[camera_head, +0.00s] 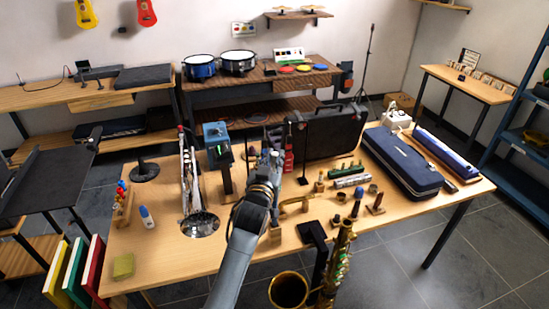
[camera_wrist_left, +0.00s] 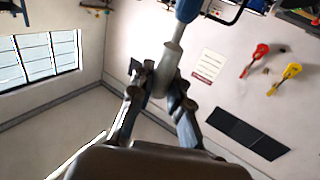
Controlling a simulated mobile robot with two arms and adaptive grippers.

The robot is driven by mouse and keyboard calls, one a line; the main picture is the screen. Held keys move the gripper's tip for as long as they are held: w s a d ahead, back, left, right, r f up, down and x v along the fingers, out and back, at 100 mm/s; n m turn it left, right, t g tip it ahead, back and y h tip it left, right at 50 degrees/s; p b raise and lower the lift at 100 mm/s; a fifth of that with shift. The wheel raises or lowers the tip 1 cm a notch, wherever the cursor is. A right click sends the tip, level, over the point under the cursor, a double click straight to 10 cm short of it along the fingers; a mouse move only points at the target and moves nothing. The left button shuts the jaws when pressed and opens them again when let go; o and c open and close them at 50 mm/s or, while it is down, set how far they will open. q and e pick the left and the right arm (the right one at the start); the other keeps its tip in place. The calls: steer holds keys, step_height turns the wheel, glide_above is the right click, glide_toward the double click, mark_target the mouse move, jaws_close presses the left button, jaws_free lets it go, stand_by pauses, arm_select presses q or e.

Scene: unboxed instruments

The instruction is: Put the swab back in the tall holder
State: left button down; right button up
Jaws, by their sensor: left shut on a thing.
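My left gripper (camera_head: 268,152) is raised above the middle of the table. In the left wrist view its fingers (camera_wrist_left: 160,82) are shut on a pale grey rod-like piece, which I take as the swab (camera_wrist_left: 172,60). A blue part (camera_wrist_left: 188,8) shows at the rod's far end, cut by the picture's top edge. In the head view my gripper and arm hide the swab. I cannot tell surely which thing is the tall holder; a black upright stand with a blue top (camera_head: 216,132) is left of my gripper. My right gripper is not in view.
A silver trumpet-like horn (camera_head: 188,180) stands left and a brass saxophone (camera_head: 340,260) stands front right. A black case (camera_head: 330,135) and slim black stand (camera_head: 304,160) are behind. Small parts crowd right of my arm.

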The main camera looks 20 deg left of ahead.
arm_select(q)
steer(key=shift+f+b, duration=0.65)
steer(key=shift+f, duration=0.15)
stand_by(0.5)
steer(key=shift+f+b, duration=0.9)
steer(key=shift+f, duration=0.35)
stand_by(0.4)
steer(key=shift+f+b, duration=1.95)
steer(key=shift+f, duration=0.8)
stand_by(0.6)
stand_by(0.5)
steer(key=c, duration=1.2)
jaws_free()
glide_toward(274, 170)
step_height(274, 170, down, 6)
steer(key=s, duration=0.1)
